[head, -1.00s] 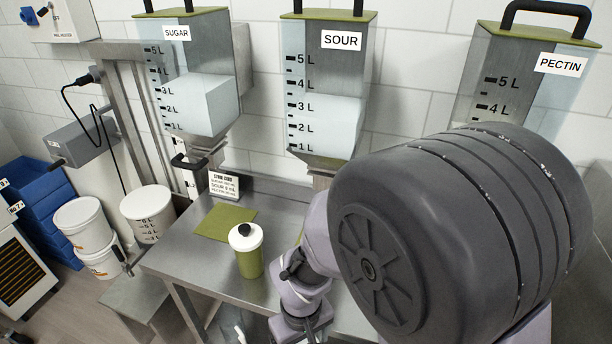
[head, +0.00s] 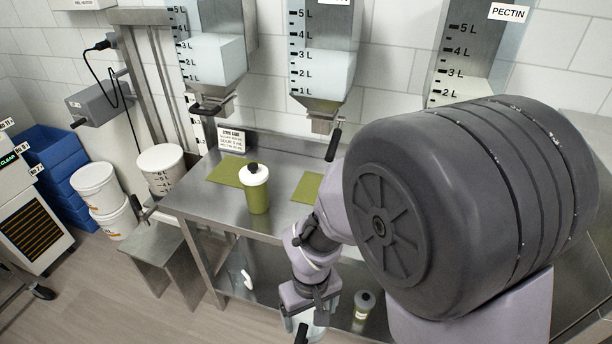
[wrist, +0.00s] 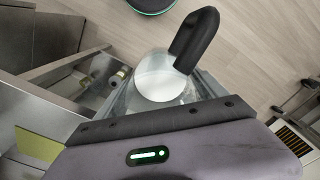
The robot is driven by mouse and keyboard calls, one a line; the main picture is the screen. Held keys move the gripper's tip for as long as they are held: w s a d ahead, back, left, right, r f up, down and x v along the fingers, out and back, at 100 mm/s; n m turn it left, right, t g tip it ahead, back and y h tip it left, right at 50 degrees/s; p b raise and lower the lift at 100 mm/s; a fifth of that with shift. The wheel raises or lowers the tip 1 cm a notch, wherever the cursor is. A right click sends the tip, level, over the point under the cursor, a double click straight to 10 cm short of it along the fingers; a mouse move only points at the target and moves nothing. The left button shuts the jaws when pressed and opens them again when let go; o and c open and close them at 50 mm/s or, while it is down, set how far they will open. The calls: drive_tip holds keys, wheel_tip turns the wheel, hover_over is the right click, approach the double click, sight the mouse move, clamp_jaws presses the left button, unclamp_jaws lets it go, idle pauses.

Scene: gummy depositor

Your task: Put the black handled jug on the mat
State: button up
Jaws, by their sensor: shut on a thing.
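The black handled jug (wrist: 160,85) is clear-walled with white inside, and its black handle (wrist: 196,40) rises at the upper right in the wrist view. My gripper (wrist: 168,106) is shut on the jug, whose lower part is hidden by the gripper. In the head view the jug (head: 318,332) shows only partly at the bottom edge, under my wrist, in front of the steel table and below its top. One green mat (head: 226,171) lies on the table at left. Another green mat (head: 307,187) lies further right, partly hidden by my arm.
A green bottle with white top (head: 256,190) stands on the steel table (head: 215,205) between the mats. Dispensers hang above the table. A small container (head: 364,304) sits on the lower shelf. White buckets (head: 96,185) and a low bench (head: 160,245) are at left.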

drive_tip(key=w+d+f+m+b, duration=0.2)
drive_tip(key=w+d+b, duration=0.1)
drive_tip(key=d, duration=0.3)
drive_tip(key=w+d+f+m+b, duration=0.2)
drive_tip(key=w+d+m+b, duration=0.1)
drive_tip(key=w+d, duration=0.2)
drive_tip(key=shift+d+f, duration=0.15)
drive_tip(key=shift+d, duration=1)
drive_tip(key=shift+w, duration=0.1)
